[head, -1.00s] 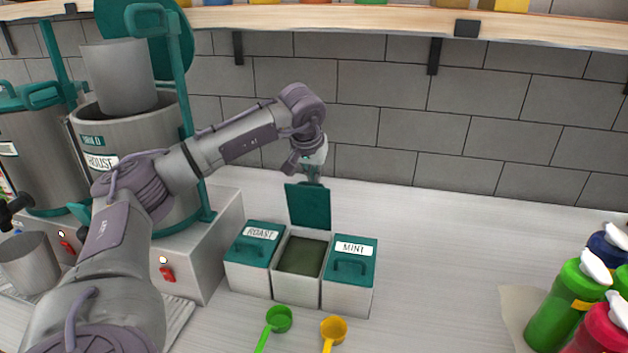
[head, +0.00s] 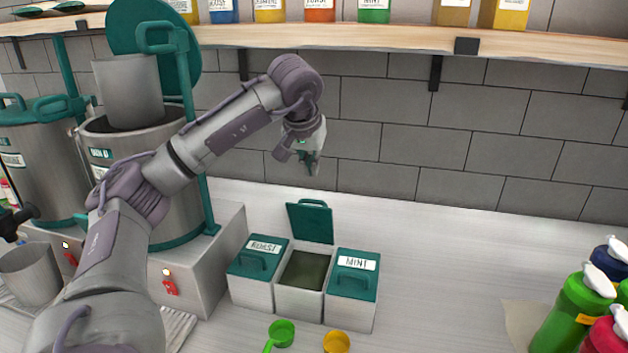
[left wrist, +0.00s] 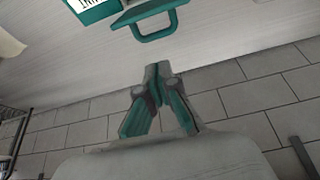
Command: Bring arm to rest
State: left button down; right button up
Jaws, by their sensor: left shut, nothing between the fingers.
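My left gripper (head: 311,164) is raised above and behind the row of small canisters, against the grey tile wall. It is shut and empty, and clear of the raised teal lid (head: 310,222). In the left wrist view its fingertips (left wrist: 157,72) meet, with a teal lid handle (left wrist: 157,26) beyond them. The middle canister (head: 298,300) stands open with its lid upright at the back and dark green contents inside. The ROAST canister (head: 250,291) and the MINT canister (head: 349,313) on either side are closed. My right gripper is not in view.
A green scoop (head: 281,334) and a yellow scoop (head: 336,343) lie in front of the canisters. Large brewers (head: 150,150) stand at left. Colored bottles (head: 570,310) stand at right. A wooden shelf (head: 400,36) runs above.

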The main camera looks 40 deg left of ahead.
pick_arm(q)
jog(key=shift+v, duration=1.35)
